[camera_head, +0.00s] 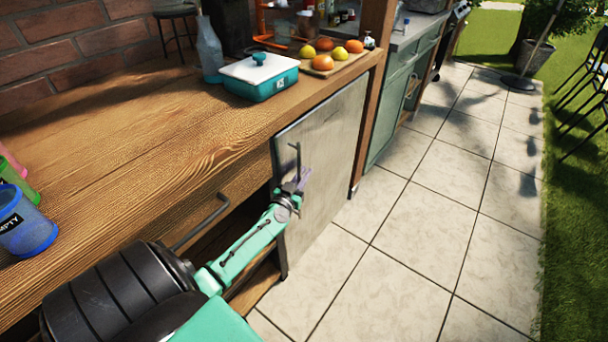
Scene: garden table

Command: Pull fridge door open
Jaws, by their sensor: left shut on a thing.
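The fridge door (335,140) is a grey metal panel under the wooden counter, in the middle of the camera_head view. A thin dark upright handle (296,158) is on its left side. My left gripper (301,180) is at the handle's lower part, shut on it. The gripper and wrist hide part of the handle. My right gripper is not in view.
The wooden counter (130,130) carries a teal box with a white lid (260,75), a glass bottle (208,48), fruit on a board and a blue cup (24,222). A drawer handle (200,222) is left of my forearm. The tiled floor (430,220) before the door is clear.

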